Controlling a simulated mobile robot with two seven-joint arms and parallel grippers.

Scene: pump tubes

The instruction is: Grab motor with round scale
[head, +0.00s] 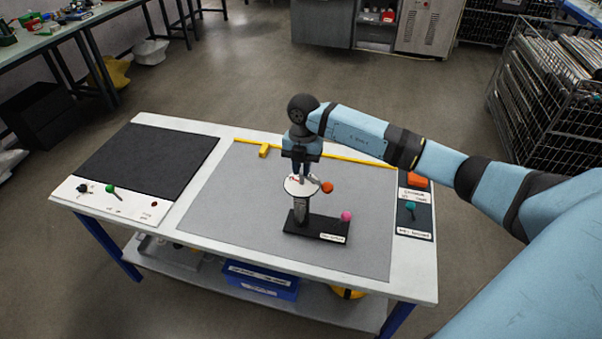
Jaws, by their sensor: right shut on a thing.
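A motor with a round white scale (295,187) stands on a black base (327,231) in the middle of the grey mat. A pink ball sits on the right part of the base. My right gripper (301,177) points down from above, its fingers shut on the top of the motor at the scale. The fingertips are partly hidden there. The base appears to rest on the mat. My left gripper is not in view.
The grey mat (235,215) is clear around the base. A yellow strip (350,159) runs along its back edge. A black panel (150,165) with small knobs lies at left. A dark control panel (414,222) lies at right.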

